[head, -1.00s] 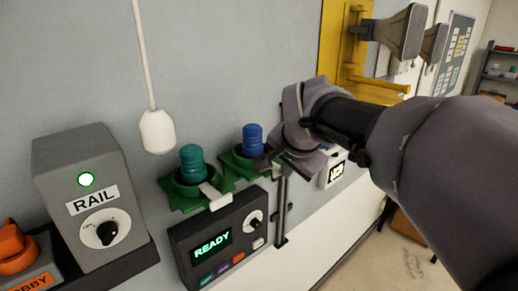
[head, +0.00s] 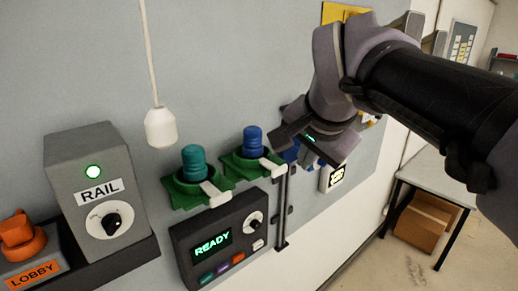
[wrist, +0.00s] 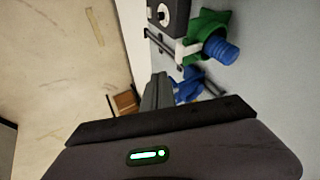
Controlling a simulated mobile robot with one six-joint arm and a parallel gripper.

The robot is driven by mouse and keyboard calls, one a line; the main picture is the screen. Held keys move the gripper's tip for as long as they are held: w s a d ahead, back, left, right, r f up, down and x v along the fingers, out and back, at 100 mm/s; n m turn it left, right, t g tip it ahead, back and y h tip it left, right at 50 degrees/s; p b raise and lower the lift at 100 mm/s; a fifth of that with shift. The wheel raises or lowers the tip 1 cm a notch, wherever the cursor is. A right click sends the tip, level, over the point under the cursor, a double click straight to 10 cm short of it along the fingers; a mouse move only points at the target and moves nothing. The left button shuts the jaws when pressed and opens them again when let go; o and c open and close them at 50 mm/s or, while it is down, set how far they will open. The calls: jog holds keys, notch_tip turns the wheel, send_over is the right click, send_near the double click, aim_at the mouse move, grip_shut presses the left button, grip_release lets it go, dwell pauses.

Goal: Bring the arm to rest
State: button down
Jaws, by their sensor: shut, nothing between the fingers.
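My gripper (head: 290,134) is in the upper right of the head view, in front of the wall panel and just right of the blue knobbed item (head: 253,141). It is shut and holds nothing. In the wrist view the shut fingers (wrist: 157,92) point up the picture, with the blue item (wrist: 220,50) in its green holder (wrist: 207,24) to their upper right. My arm reaches in from the right edge of the head view. Parts of a blue fixture behind the gripper are hidden in the head view; it shows in the wrist view (wrist: 190,86).
A teal item (head: 194,163) sits in a green holder left of the blue one. Below is a dark box reading READY (head: 212,245). The RAIL box (head: 95,185), an orange LOBBY knob (head: 22,237) and a hanging white pull (head: 160,128) are left. A table (head: 437,181) stands right.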

jog(key=s+f+n+b, duration=0.1)
jog(key=s+f+b, duration=0.6)
jog(key=f, duration=0.9)
jog(key=s+a+f+n+g+y+b, duration=0.1)
jog(key=s+f+n+b, duration=0.1)
jog(key=s+f+b, duration=0.5)
jog(key=s+a+f+n+y+b, duration=0.1)
jog(key=s+f+b, duration=0.6)
jog(key=f+b, duration=1)
notch_tip(320, 180, down, 9)
jog(key=shift+f+n+g, duration=0.15)
jog(key=shift+n+g, duration=0.15)
jog(key=shift+n, duration=0.2)
